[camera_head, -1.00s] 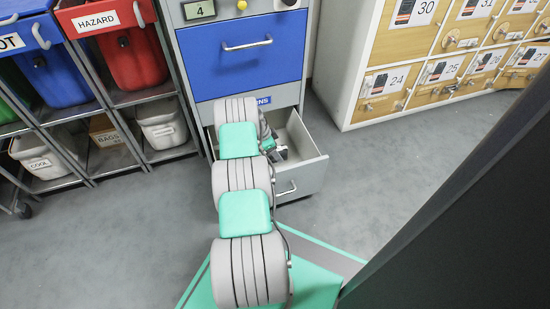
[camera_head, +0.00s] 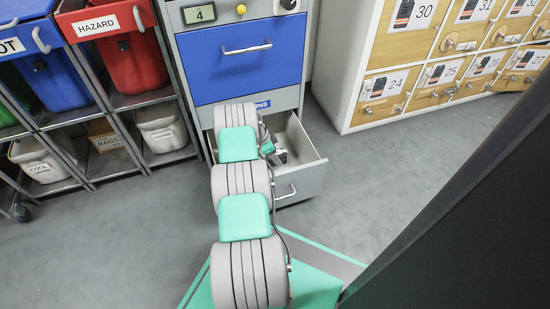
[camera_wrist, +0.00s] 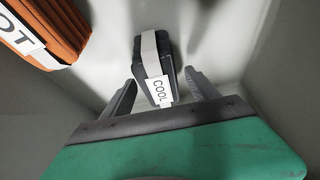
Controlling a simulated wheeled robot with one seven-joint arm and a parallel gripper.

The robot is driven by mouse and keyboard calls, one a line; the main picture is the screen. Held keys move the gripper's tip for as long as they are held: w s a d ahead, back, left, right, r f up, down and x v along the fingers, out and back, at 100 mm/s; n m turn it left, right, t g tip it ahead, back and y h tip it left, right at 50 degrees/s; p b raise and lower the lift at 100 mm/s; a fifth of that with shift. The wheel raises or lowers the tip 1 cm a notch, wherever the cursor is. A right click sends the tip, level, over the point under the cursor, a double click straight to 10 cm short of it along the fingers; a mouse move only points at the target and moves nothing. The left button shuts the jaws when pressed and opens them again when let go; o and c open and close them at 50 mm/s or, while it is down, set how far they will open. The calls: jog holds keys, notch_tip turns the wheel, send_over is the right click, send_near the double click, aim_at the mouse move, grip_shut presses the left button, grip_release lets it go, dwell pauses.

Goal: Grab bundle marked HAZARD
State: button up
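In the wrist view, a dark bundle with a pale band and a tag reading COOL (camera_wrist: 150,62) lies in the open drawer, between the two grey fingers of my gripper (camera_wrist: 160,78). The fingers stand apart, with gaps seen on both sides of it. An orange-brown bundle (camera_wrist: 50,28) lies at the upper left, its tag cut off to "OT". No bundle marked HAZARD shows. In the head view, a red bin (camera_head: 132,62) bears the tag HAZARD. My arm reaches down into the open drawer (camera_head: 308,170) and hides part of its inside.
The drawer cabinet (camera_head: 290,98) has a shut blue drawer above. Shelves at left hold a blue bin (camera_head: 55,78), a white bin tagged COOL (camera_head: 35,152) and another white bin (camera_head: 163,128). Numbered wooden lockers (camera_head: 405,45) stand at right. The grey floor (camera_head: 395,150) between is clear.

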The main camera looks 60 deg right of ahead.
jog(key=c, duration=1.4)
jog(key=shift+r, duration=0.1)
